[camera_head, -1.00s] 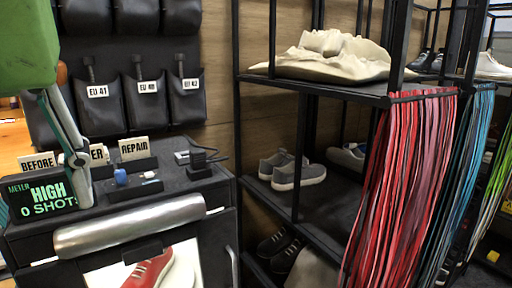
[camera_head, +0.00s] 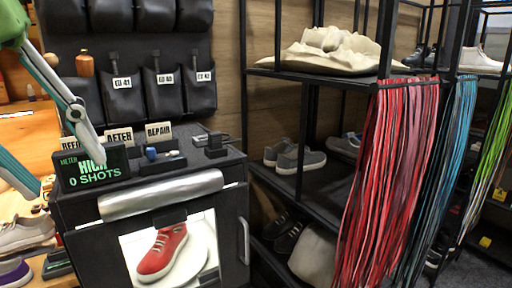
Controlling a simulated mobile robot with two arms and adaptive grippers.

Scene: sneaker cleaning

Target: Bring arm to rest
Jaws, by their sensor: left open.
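My left gripper (camera_head: 67,173) comes in at the left edge of the head view, with a green body and grey-and-teal fingers. Its two fingers are spread wide apart with nothing between them. One fingertip is in front of the black meter display (camera_head: 92,165), which reads "HIGH 0 SHOTS", and hides part of it. The other finger is lower at the left edge. I cannot tell whether the fingertip touches the display. My right gripper is not in view. A red sneaker (camera_head: 163,250) stands on a white round base in the lit opening of the black cabinet.
The black cabinet (camera_head: 222,200) has a silver handle bar (camera_head: 160,194) and, on top, cards reading "AFTER" (camera_head: 119,138) and "REPAIR". A shelf rack (camera_head: 340,185) with grey shoes and hanging red laces (camera_head: 390,170) stands right. More shoes (camera_head: 22,233) lie at lower left.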

